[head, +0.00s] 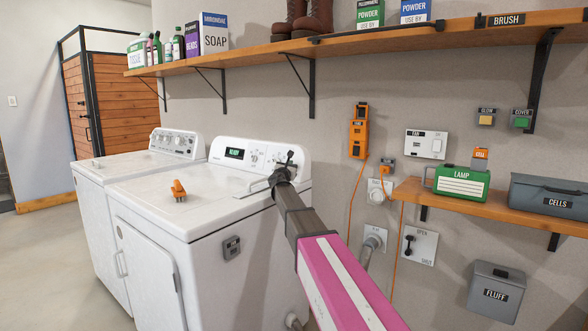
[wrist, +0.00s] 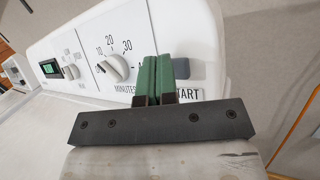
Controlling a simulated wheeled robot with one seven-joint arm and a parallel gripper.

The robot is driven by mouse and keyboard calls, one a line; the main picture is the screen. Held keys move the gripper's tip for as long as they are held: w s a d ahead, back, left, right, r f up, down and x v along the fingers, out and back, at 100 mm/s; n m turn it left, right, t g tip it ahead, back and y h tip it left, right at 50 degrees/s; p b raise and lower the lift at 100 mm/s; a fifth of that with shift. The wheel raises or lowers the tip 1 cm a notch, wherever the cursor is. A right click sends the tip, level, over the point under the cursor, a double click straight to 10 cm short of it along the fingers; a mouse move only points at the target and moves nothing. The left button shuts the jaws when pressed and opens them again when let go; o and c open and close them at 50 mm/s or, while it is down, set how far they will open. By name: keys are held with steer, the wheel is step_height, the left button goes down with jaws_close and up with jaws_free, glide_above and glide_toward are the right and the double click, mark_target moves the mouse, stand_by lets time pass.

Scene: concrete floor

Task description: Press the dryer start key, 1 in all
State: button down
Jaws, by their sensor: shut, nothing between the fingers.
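The white dryer (head: 150,207) stands against the wall, with its control panel (head: 222,152) along the back and a display reading READY (head: 235,153). My gripper (head: 290,156) is at the right end of this panel. In the wrist view its green fingers (wrist: 158,62) are shut together with nothing between them. The grey start key (wrist: 182,69) shows just right of the fingertips, and the fingers may hide its left edge. The label START (wrist: 196,95) is partly covered by the fingers. I cannot tell whether the fingertips touch the panel. In the head view my gripper hides the key.
A timer dial (wrist: 116,68) marked in minutes sits left of the fingers. An orange object (head: 178,191) lies on the dryer top. A second white machine (head: 105,170) stands to the left. A shelf (head: 255,47) runs above; a lower shelf (head: 480,209) is at the right.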

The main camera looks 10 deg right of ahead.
steer(key=shift+w, duration=0.1)
steer(key=shift+w+d+f, duration=0.15)
steer(key=shift+w+d, duration=0.05)
steer(key=shift+d, duration=0.1)
steer(key=shift+w+d+f, duration=0.15)
steer(key=shift+w+d, duration=0.2)
stand_by(1.1)
steer(key=shift+a, duration=0.1)
steer(key=shift+s+a+r, duration=0.3)
steer(key=shift+s+a, duration=0.25)
steer(key=shift+s, duration=0.1)
stand_by(0.3)
steer(key=shift+s+a+r, duration=0.4)
steer(key=shift+s+a, duration=0.45)
steer(key=shift+s+a+r, duration=0.35)
steer(key=shift+s+a, duration=0.45)
